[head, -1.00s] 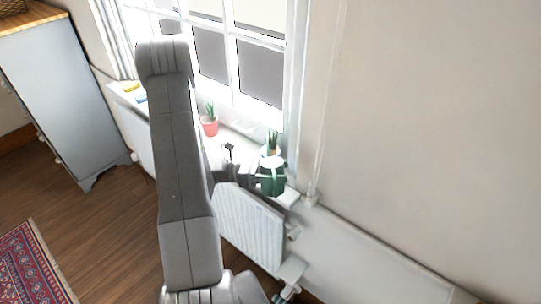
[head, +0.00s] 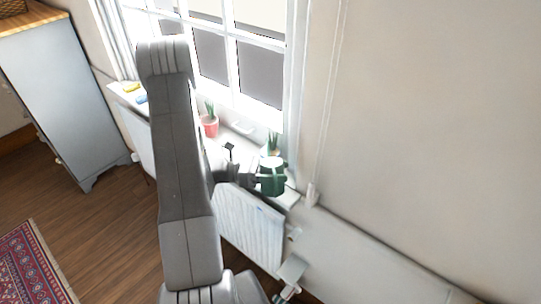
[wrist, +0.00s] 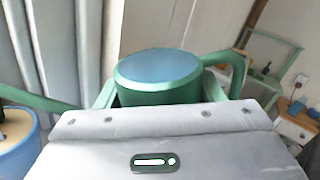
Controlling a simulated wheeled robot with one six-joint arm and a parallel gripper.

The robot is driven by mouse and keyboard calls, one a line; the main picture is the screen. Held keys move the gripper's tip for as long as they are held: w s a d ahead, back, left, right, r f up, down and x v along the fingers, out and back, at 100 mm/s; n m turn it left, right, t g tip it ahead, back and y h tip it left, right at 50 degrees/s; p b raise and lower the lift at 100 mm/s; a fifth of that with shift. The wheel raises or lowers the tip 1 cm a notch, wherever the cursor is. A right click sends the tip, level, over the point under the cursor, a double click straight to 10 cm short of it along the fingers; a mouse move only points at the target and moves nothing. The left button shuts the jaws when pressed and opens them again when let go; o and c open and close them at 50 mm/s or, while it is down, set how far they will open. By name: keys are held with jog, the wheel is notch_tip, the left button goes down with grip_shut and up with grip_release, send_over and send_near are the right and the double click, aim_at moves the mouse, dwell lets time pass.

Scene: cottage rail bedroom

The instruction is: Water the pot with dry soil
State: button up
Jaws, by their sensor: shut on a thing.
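A green watering can (head: 271,183) is held by my gripper (head: 252,180), which is shut on it, over the right end of the window sill. In the wrist view the can's round blue top (wrist: 158,67) is just beyond the gripper, with green curved parts at both sides. A potted green plant (head: 273,143) stands behind the can; its pot is mostly hidden. A red pot (head: 209,129) with a green plant stands farther left on the sill. In the wrist view a blue-rimmed round thing with a tan top (wrist: 14,132) shows at the lower left. I cannot tell which soil is dry.
A white radiator (head: 248,228) is below the sill. Yellow and blue small items (head: 132,88) lie at the sill's far left end. A grey cabinet (head: 60,100) stands at left. My arm hides part of the sill. The floor at left is clear beside a patterned rug (head: 35,265).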

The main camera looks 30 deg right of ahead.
jog(key=shift+w+r+n+p, duration=0.1)
jog(key=shift+r+n+p, duration=0.5)
jog(key=shift+r+n, duration=0.4)
dwell(2.2)
jog(key=shift+f+m+b, duration=1.2)
jog(key=shift+b, duration=0.7)
jog(key=shift+f+m+y+b, duration=0.3)
jog(key=shift+f+m+b, duration=0.85)
jog(key=shift+b, duration=0.7)
jog(key=shift+f, duration=0.15)
jog(key=shift+w+d+f+m+b, duration=0.15)
jog(key=shift+f+m+b, duration=0.3)
jog(key=shift+f+b, duration=0.5)
jog(key=shift+r, duration=0.2)
